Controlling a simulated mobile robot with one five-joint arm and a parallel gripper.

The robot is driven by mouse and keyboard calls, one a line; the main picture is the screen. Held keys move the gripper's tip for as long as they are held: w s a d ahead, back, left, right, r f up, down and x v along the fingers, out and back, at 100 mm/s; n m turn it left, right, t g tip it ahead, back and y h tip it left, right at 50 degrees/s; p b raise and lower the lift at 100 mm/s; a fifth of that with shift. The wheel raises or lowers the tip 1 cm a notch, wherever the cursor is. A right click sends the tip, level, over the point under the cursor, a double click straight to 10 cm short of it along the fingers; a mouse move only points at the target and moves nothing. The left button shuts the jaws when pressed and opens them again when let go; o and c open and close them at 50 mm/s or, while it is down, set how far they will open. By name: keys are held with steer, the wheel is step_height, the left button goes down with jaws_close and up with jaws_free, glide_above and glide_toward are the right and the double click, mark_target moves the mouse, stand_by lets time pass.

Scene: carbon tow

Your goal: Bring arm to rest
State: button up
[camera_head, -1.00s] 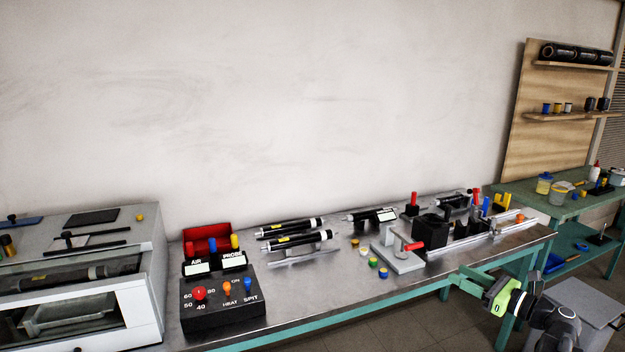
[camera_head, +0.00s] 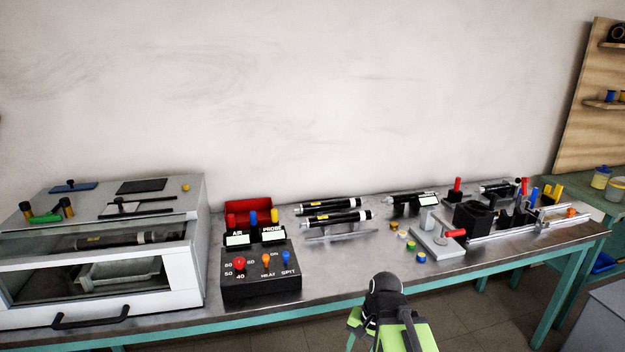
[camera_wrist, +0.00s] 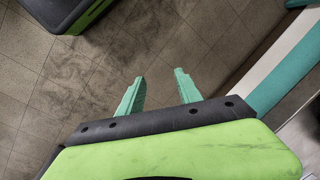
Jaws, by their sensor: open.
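My gripper (camera_wrist: 159,88) is open and empty in the wrist view. Its two teal fingers stand apart over the tiled floor, with nothing between them. In the head view my black and green arm (camera_head: 388,312) shows at the bottom centre, in front of the bench's front edge. The fingertips cannot be made out clearly there.
The metal-topped bench (camera_head: 345,278) runs across the head view. It carries a control box (camera_head: 262,280), a glass-fronted cabinet (camera_head: 185,235), black rollers and a clamp fixture (camera_head: 437,243). Open floor (camera_wrist: 110,50) lies below my gripper; a teal bench part (camera_wrist: 285,75) is at right.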

steer(key=s+d+n+h, duration=0.1)
steer(key=d+n+h, duration=0.1)
steer(key=d+n, duration=0.2)
step_height(320, 180, up, 12)
steer(key=p, duration=1.2)
steer(key=shift+d+f+n, duration=0.15)
steer(key=shift+n, duration=0.25)
